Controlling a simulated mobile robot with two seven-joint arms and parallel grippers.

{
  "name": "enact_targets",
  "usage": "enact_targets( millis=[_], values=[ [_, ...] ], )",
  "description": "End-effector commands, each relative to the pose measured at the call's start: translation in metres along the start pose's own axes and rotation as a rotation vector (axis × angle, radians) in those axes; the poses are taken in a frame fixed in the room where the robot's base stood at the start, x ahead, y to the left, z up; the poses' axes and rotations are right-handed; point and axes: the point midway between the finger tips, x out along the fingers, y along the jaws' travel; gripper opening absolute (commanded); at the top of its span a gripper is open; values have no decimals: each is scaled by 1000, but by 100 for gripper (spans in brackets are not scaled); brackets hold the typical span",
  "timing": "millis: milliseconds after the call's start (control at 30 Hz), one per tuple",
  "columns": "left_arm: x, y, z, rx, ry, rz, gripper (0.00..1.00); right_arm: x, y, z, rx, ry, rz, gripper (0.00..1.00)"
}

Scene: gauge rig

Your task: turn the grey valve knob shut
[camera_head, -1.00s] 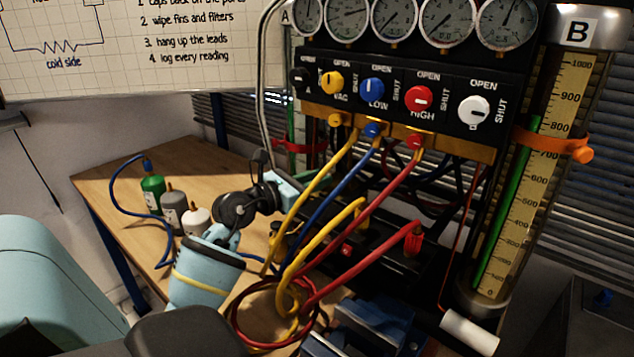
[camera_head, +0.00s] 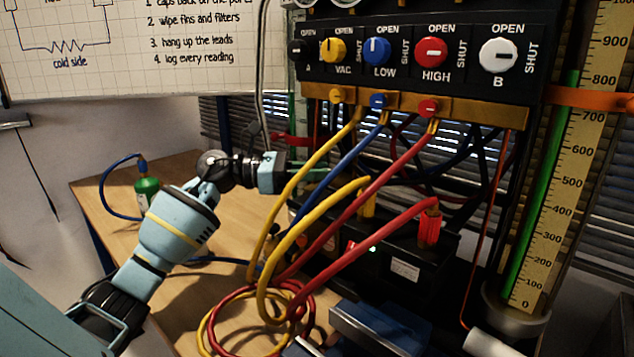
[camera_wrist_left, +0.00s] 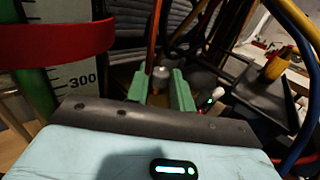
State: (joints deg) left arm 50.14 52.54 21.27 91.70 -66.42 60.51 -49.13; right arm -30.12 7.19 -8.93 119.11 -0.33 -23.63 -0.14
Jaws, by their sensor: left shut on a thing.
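My left gripper (camera_head: 313,166) reaches in from the left, below the gauge panel and behind the hoses; its fingertips are partly hidden there. In the left wrist view its two green fingers (camera_wrist_left: 160,92) are closed on a small grey knob (camera_wrist_left: 160,73), whose top shows between them. Its turn position cannot be read. The panel (camera_head: 408,40) carries a black knob (camera_head: 298,49), a yellow knob (camera_head: 333,49), a blue knob (camera_head: 377,51), a red knob (camera_head: 431,52) and a white knob (camera_head: 499,55). My right gripper is not in view.
Yellow, blue and red hoses hang from the brass manifold (camera_head: 460,108) close to the left gripper. A black box (camera_head: 400,262) stands below. A scaled cylinder (camera_head: 560,190) stands at right.

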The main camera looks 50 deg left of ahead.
Motion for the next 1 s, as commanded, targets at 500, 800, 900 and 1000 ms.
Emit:
enact_targets(
  millis=[500, 800, 900, 1000],
  values=[
    [0, 2, 0, -1, 1, -53, 1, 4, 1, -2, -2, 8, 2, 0],
    [0, 2, 0, -1, 1, -53, 43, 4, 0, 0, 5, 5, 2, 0],
    [0, 1, 0, -1, 1, -53, 45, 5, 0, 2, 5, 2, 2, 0],
    [0, 1, 0, -1, 1, -53, 45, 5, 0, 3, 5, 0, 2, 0]
  ],
)
